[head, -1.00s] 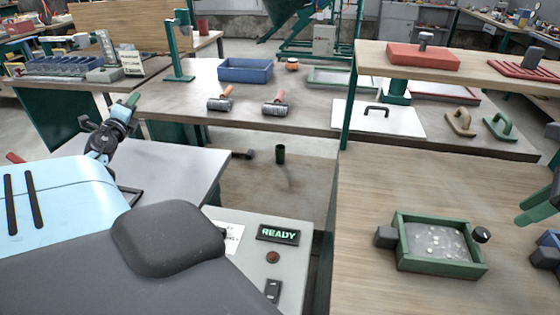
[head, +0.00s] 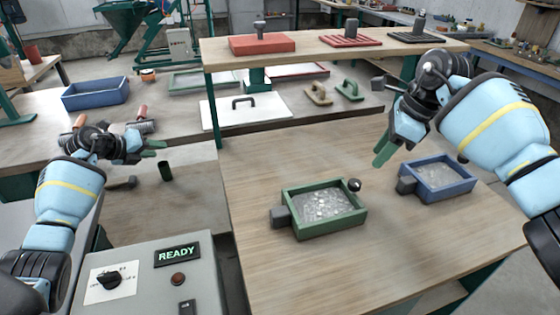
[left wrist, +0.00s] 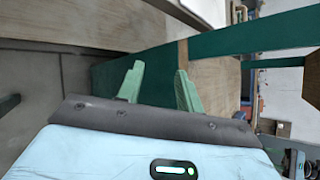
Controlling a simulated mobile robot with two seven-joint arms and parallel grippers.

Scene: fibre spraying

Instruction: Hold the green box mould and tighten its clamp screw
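The green box mould (head: 297,225) sits on the wooden bench in the head view, filled with a pale, speckled material. A dark round knob (head: 354,185), apparently its clamp screw, is at its right back corner, and a dark grey block (head: 280,217) is on its left side. My left gripper (head: 153,147) is left of the bench, well away from the mould. The left wrist view shows its green fingers (left wrist: 158,85) apart with nothing between them. My right gripper (head: 384,150) hangs above the bench, behind and right of the green mould, touching neither mould; its finger gap is unclear.
A blue box mould (head: 462,188) stands right of the green one, near my right arm. A raised shelf (head: 330,46) with red and black tools crosses behind. The bench front is clear.

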